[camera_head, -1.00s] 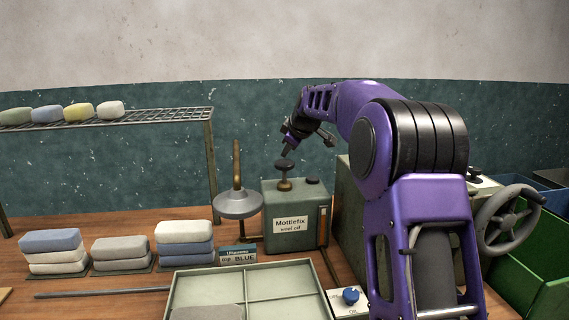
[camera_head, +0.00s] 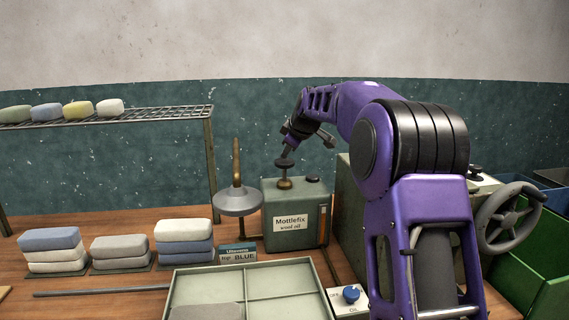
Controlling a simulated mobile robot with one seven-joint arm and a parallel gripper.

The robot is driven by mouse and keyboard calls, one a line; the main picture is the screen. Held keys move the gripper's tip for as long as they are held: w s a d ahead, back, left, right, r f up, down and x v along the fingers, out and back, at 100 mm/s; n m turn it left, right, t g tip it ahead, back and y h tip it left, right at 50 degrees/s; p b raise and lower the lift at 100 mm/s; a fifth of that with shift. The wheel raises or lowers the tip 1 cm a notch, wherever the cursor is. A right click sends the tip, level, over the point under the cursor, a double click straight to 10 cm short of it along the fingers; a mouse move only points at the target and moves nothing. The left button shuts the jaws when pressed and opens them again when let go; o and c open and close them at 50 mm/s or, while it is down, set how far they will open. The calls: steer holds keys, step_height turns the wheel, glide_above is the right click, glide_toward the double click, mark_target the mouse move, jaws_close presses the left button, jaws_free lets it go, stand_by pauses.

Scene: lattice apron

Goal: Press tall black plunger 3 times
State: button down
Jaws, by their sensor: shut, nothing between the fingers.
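The tall black plunger (camera_head: 284,163) stands on top of the green Mottlefix wool oil box (camera_head: 267,220), above a brass collar (camera_head: 285,183). My gripper (camera_head: 287,152) points down over the plunger from above. Its fingers are shut and empty, and the tip appears to touch the black cap. A lower black cap (camera_head: 312,179) sits on the box top to the right of the plunger.
A grey funnel-like dish with a brass rod (camera_head: 238,200) stands left of the box. A divided tray (camera_head: 245,285) and a blue knob (camera_head: 351,294) lie in front. Stacked blocks (camera_head: 184,238) stand at left, below a wire shelf (camera_head: 160,115). A handwheel (camera_head: 508,220) is at right.

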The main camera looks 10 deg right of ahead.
mark_target(288, 162)
steer(key=shift+s+f+b, duration=0.1)
steer(key=shift+f+b, duration=1.2)
steer(key=shift+f, duration=0.55)
stand_by(1.3)
stand_by(0.3)
steer(key=shift+r+p, duration=1.65)
steer(key=shift+r, duration=0.55)
step_height(288, 162, up, 5)
steer(key=p, duration=0.4)
steer(key=shift+r, duration=0.1)
